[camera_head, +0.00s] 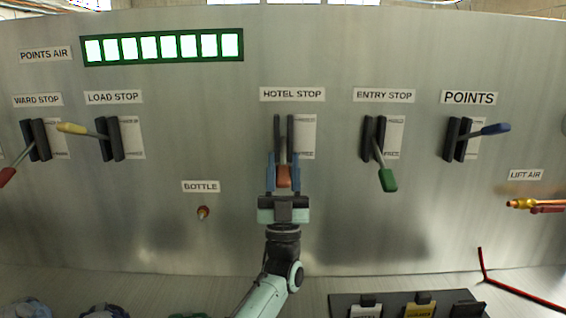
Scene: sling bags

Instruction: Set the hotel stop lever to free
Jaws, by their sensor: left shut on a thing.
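The hotel stop lever (281,150) sits under the "HOTEL STOP" label (292,94) on the metal panel, between two dark upright guide plates. Its grey shaft points down and its orange-red handle (284,177) is at the bottom. A small white plate (304,136) beside it carries lettering too small to read fully. My left gripper (284,180) comes up from below and is shut on the handle, with a blue finger on each side. The gripper hides part of the handle. My right gripper is not in view.
The entry stop lever (388,180) has a green handle hanging down to the right. The load stop lever (72,128) is yellow and the points lever (495,129) is blue. A bottle fitting (203,212) protrudes at lower left. A dark tray (345,299) lies at the front.

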